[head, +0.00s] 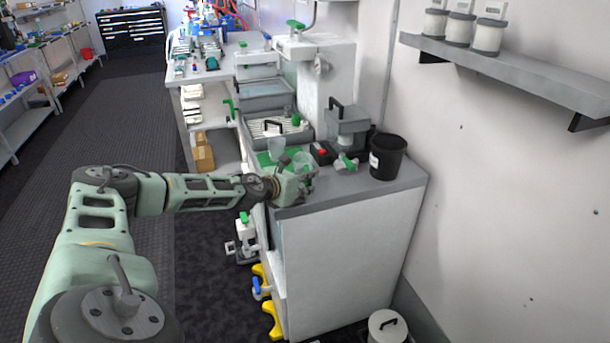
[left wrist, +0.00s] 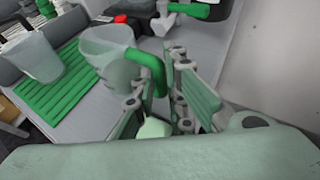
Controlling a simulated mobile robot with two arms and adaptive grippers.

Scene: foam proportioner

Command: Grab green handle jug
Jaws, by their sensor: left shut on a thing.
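The green handle jug is a clear, translucent jug (left wrist: 106,46) with a green handle (left wrist: 152,66). It also shows in the head view (head: 303,159), on the front part of the grey counter. My left gripper (head: 296,184) is at the counter's front edge. In the left wrist view my left gripper (left wrist: 160,84) has its fingers on either side of the green handle and is shut on it. The jug looks upright or slightly tilted; I cannot tell whether its base touches the counter. My right gripper is not in view.
A green ribbed mat (left wrist: 62,88) lies beside the jug, with another clear cup (left wrist: 32,60) on it. A black bin (head: 387,157) stands to the right on the counter. A green-handled valve (head: 345,162) and a red-buttoned box (head: 321,153) are close behind.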

